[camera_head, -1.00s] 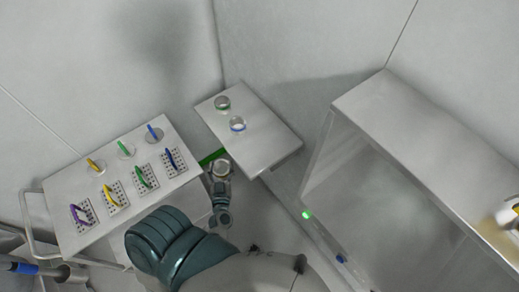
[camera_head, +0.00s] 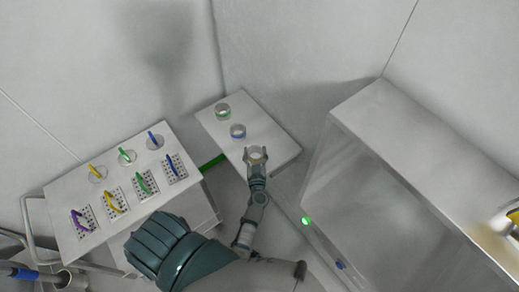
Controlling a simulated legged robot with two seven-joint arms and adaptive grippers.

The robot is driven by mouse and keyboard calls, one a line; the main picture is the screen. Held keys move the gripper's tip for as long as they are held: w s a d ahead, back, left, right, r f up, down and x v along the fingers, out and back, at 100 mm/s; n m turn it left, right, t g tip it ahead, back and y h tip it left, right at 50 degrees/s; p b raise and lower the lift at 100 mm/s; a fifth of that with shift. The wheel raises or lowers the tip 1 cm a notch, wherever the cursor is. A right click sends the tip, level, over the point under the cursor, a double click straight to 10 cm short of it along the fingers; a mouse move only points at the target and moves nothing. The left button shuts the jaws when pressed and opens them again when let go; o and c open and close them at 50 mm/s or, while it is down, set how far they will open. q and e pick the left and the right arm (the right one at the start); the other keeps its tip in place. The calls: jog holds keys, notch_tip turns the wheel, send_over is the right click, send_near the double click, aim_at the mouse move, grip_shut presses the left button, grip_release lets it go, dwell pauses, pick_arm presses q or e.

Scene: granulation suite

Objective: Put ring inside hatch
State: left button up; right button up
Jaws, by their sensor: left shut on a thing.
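My left gripper (camera_head: 257,163) is shut on a pale metallic ring (camera_head: 256,152) and holds it by the front right part of the small grey table. I cannot tell whether the ring touches the table. The hatch (camera_head: 355,112) is the large grey cabinet with a clear front at the right, apart from the gripper. My right gripper is not in view.
A grey cart (camera_head: 70,184) at the left carries perforated blocks and round dishes with purple, yellow, green and blue handles. A green light (camera_head: 306,220) and a blue button (camera_head: 340,264) sit by the hatch's lower edge. A yellow object (camera_head: 514,216) shows at the right edge.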

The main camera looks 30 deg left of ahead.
pick_arm(q)
jog(key=shift+w+d+r+p, duration=0.2)
jog(key=shift+w+p, duration=0.1)
jog(key=shift+w, duration=0.25)
jog(key=shift+w+d+r+p, duration=0.1)
jog(key=shift+w+d+p, duration=0.15)
jog(key=shift+w, duration=0.25)
jog(key=shift+w+f, duration=0.1)
jog(key=shift+f, duration=0.1)
jog(key=shift+f, duration=0.1)
jog(key=shift+f, duration=0.1)
jog(key=o, duration=1.3)
